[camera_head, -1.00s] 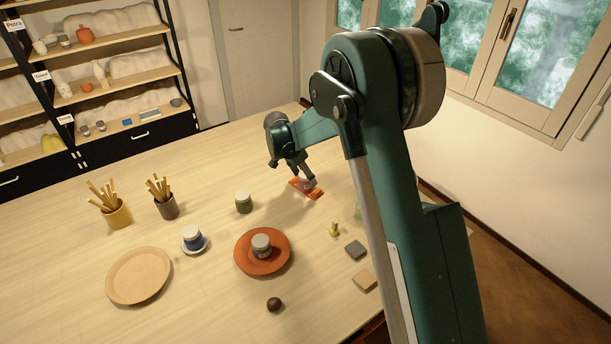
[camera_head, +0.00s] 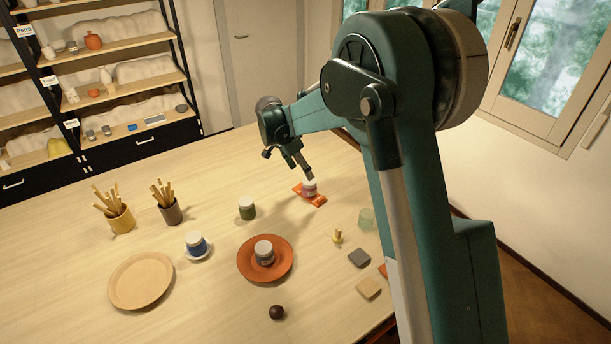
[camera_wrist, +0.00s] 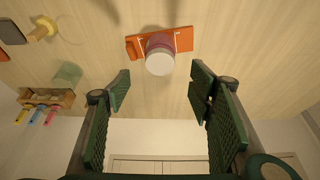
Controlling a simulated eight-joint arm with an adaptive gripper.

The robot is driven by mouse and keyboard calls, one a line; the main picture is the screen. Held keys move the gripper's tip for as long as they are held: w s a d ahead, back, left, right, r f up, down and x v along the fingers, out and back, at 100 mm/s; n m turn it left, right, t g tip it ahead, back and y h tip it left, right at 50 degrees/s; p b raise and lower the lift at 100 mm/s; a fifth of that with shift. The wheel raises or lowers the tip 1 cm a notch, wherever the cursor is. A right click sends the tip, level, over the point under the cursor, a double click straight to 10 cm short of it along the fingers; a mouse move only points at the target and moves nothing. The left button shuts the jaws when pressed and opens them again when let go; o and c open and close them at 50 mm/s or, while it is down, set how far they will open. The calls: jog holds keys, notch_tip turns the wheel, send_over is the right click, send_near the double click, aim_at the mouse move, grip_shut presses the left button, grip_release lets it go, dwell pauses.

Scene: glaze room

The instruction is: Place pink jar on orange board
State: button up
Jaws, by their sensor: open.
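The pink jar (camera_head: 309,187) with a pale lid stands upright on the orange board (camera_head: 318,201), near the back right of the table. In the wrist view the jar (camera_wrist: 158,43) sits within the board's (camera_wrist: 184,39) outline, between pale marking lines, its lid facing me. My gripper (camera_head: 305,173) is just above the jar in the head view. In the wrist view my gripper (camera_wrist: 160,88) has its green padded fingers spread wide, empty, with the jar beyond the tips and apart from them. The jar's underside is hidden.
A green-banded jar (camera_head: 247,209), a terracotta plate (camera_head: 285,270) bearing a grey jar, a blue jar (camera_head: 196,244) on a saucer, and a translucent green cup (camera_head: 367,219) stand around. Brush pots (camera_head: 120,220) are at left. Free table lies behind the board.

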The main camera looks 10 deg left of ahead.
jog(key=shift+v, duration=1.4)
jog(key=shift+d, duration=0.1)
jog(key=s+d+r+n+y, duration=0.1)
jog(key=s+d+r, duration=0.45)
jog(key=d, duration=0.35)
jog(key=s+d+r+n+t, duration=0.1)
jog(key=s+d+r+n, duration=0.1)
jog(key=s+d+r, duration=0.55)
jog(key=s+d+r+n+y, duration=0.1)
jog(key=s+d+r, duration=0.3)
jog(key=d, duration=0.6)
jog(key=s+d+f+n+t, duration=0.1)
jog(key=s+d, duration=0.4)
jog(key=s, duration=0.4)
jog(key=s+d+f+n+t, duration=0.1)
jog(key=s+d+n, duration=0.1)
jog(key=s+d, duration=0.3)
jog(key=s+d+f+n+t+y, duration=0.1)
jog(key=s+d, duration=0.5)
jog(key=s, duration=0.6)
jog(key=shift+s+n, duration=0.35)
jog(key=shift+n, duration=0.15)
